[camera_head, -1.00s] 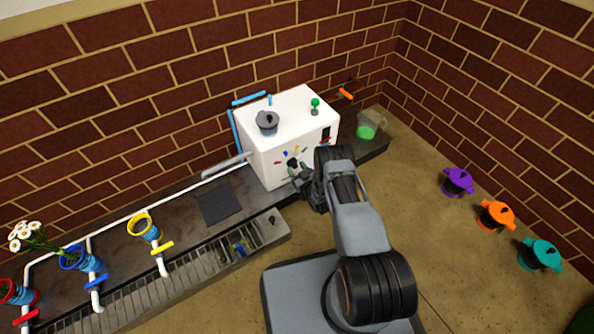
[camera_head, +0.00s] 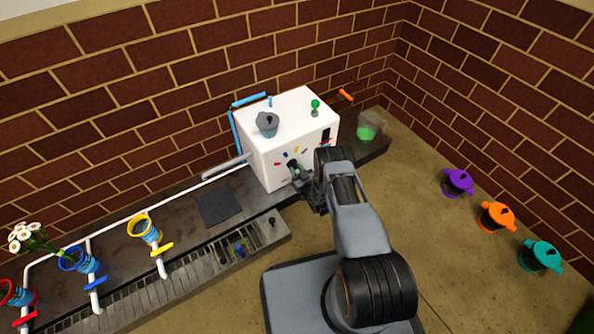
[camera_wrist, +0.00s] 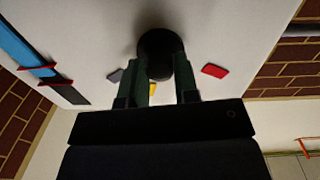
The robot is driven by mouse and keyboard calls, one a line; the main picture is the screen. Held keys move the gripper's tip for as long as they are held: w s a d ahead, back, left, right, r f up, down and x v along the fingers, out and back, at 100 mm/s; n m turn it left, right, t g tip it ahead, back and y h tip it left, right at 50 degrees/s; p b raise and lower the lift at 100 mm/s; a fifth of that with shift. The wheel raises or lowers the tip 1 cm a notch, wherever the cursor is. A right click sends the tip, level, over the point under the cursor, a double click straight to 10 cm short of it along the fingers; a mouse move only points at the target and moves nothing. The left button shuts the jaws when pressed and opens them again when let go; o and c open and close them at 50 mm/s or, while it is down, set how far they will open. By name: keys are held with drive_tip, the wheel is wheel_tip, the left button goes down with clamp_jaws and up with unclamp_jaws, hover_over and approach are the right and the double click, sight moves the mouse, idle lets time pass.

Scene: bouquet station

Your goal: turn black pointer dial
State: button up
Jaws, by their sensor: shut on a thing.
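The black pointer dial (camera_wrist: 160,42) is on the front face of the white box (camera_head: 270,168). In the wrist view it is a dark round knob between the two green fingers of my gripper (camera_wrist: 162,80). My gripper is shut on the dial. Red (camera_wrist: 215,70), yellow (camera_wrist: 152,89) and grey (camera_wrist: 115,75) marks show around it on the white face. In the head view my gripper (camera_head: 296,170) reaches the box front from the right, and the dial is partly covered by it. Which way the pointer faces cannot be told.
A grey lidded pot (camera_head: 267,122) and a green knob (camera_head: 315,104) are on the box top. A clear container with green contents (camera_head: 367,128) stands right of the box. Blue (camera_head: 80,262) and yellow (camera_head: 145,230) ringed vases stand on the counter at left.

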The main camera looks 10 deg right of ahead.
drive_tip(key=shift+n+b, duration=1.05)
drive_tip(key=shift+n, duration=2.85)
drive_tip(key=o, duration=0.9)
drive_tip(key=p+v, duration=0.2)
drive_tip(key=v, duration=0.5)
drive_tip(key=p+v, duration=0.2)
drive_tip(key=v, duration=0.4)
drive_tip(key=shift+s+d+f, duration=0.2)
drive_tip(key=shift+s+d, duration=0.05)
drive_tip(key=shift+s, duration=0.05)
drive_tip(key=shift+p, duration=0.3)
